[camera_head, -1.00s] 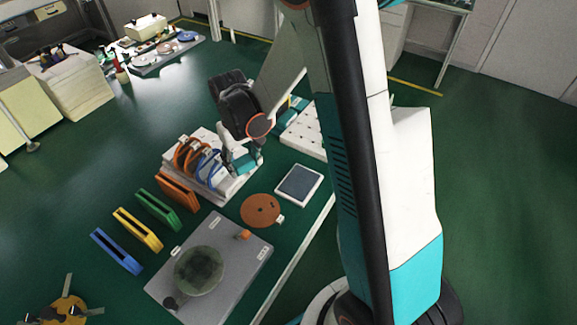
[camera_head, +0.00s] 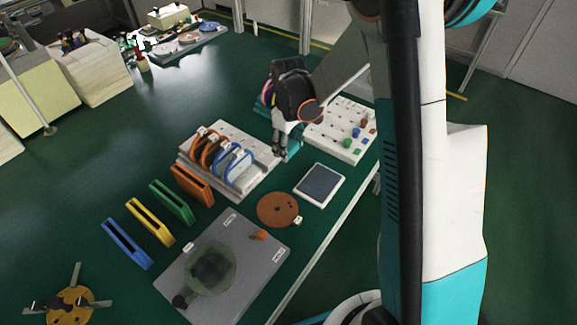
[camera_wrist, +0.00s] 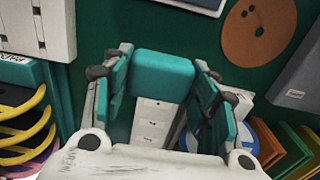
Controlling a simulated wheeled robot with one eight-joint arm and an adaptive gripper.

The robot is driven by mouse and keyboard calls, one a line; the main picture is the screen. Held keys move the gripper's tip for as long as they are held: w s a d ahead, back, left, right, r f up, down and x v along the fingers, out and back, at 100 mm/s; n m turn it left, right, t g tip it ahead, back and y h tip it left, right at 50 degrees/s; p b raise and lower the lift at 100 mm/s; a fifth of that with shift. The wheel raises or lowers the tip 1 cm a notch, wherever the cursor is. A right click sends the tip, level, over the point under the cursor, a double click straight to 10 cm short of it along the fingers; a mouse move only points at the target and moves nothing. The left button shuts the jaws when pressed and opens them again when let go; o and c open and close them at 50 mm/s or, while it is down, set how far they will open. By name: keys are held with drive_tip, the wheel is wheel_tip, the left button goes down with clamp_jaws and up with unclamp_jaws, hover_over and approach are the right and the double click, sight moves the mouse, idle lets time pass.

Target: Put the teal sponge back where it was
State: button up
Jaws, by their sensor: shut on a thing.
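The teal sponge (camera_wrist: 165,75) is a rounded block between the two fingers of my gripper (camera_wrist: 160,85) in the wrist view. The fingers have teal pads and press on its two sides. In the head view my gripper (camera_head: 283,142) hangs just off the right end of the white ring rack (camera_head: 262,172). The sponge (camera_head: 294,148) shows there as a small teal patch, partly hidden by the gripper. I cannot tell whether it touches the table.
A white pegboard (camera_head: 318,137) with coloured pegs stands right of my gripper. A framed dark pad (camera_head: 319,185), a brown disc (camera_head: 277,209) and a grey plate (camera_head: 265,258) lie nearer. Coloured slotted holders (camera_head: 150,222) stand at left. Green table is bare between them.

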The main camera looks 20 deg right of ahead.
sight(288, 168)
drive_tip(key=shift+f+b, duration=1.2)
drive_tip(key=shift+f, duration=2.7)
drive_tip(key=shift+f, duration=0.1)
drive_tip(key=o, duration=1)
drive_tip(key=shift+c, duration=0.2)
